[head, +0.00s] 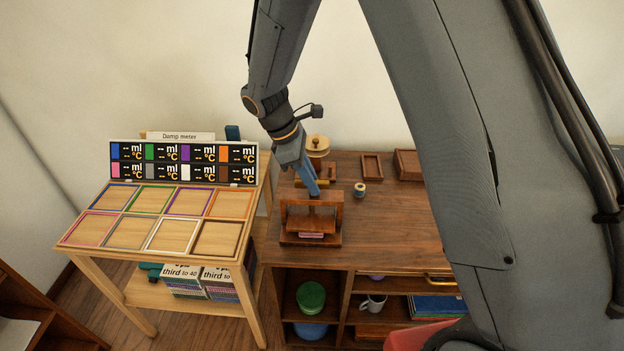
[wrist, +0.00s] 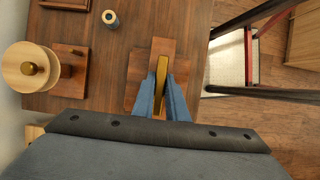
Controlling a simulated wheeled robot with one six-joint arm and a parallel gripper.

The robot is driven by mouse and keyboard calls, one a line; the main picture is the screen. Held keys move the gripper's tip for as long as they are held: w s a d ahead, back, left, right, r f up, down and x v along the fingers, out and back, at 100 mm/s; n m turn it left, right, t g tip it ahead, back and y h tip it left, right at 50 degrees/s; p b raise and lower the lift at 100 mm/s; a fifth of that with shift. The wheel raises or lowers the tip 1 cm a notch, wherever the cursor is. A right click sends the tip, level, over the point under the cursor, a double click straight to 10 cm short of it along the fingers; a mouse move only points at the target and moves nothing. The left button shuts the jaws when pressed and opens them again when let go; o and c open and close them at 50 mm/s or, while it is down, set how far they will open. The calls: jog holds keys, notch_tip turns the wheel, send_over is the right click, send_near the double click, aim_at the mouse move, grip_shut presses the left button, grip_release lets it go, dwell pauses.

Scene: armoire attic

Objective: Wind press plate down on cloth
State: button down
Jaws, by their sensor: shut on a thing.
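The wooden press (head: 289,222) stands near the front left of the dark cabinet top. Its frame also shows in the wrist view (wrist: 165,47). Its plate (head: 312,223) sits low between the uprights, with a pink cloth (head: 312,235) showing as a thin strip at the front beneath it. I cannot tell whether the plate touches the cloth. My gripper (head: 315,191) comes down over the press. In the wrist view my gripper (wrist: 162,100) has its blue fingers shut on the brass handle (wrist: 161,72) on top of the press.
A thread spool (head: 360,188), a round pale-wood piece (head: 318,145) and a small wooden tray (head: 371,167) stand behind the press. To the left is a table with coloured frames (head: 171,233) and a meter board (head: 183,163). The cabinet top right of the press is clear.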

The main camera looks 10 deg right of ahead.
jog(key=m+g, duration=0.1)
jog(key=m, duration=0.2)
jog(key=m+g+y, duration=0.1)
jog(key=m, duration=0.2)
jog(key=shift+p, duration=0.3)
jog(key=m+y, duration=0.1)
jog(key=m, duration=0.2)
jog(key=m+g+y, duration=0.1)
jog(key=m, duration=0.1)
jog(key=shift+m+g, duration=0.3)
jog(key=shift+m, duration=0.1)
jog(key=c, duration=1.8)
grip_release()
jog(key=shift+o, duration=0.2)
jog(key=b+v, duration=0.2)
jog(key=v, duration=0.5)
jog(key=shift+r, duration=0.4)
jog(key=shift+w+a, duration=0.1)
jog(key=shift+w, duration=0.05)
